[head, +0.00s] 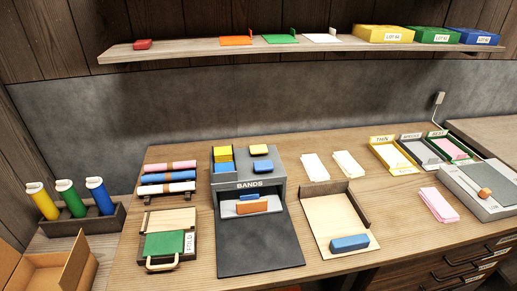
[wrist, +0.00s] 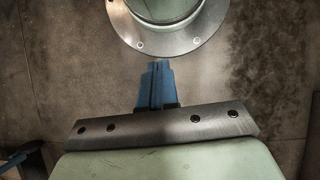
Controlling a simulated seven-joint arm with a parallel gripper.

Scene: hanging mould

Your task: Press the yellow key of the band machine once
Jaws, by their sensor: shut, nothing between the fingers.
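The band machine (head: 287,192) is a grey box marked BANDS, standing at the table's middle left in the head view. On its top right sits a yellow block (head: 259,150), which looks like the yellow key, with a blue block (head: 263,166) in front of it. A second yellow piece (head: 222,151) lies at its top left above a blue one. A blue and an orange piece lie in its front opening. My gripper (wrist: 159,70) shows only in the wrist view, its blue fingers shut and empty, over a bare grey-brown surface away from the machine.
Left of the machine are rolls (head: 168,177) on a rack and a green-fronted case (head: 164,245). To its right stands a wooden tray (head: 335,202) with a blue block. A shelf (head: 170,48) runs above the table. The space above the machine is clear.

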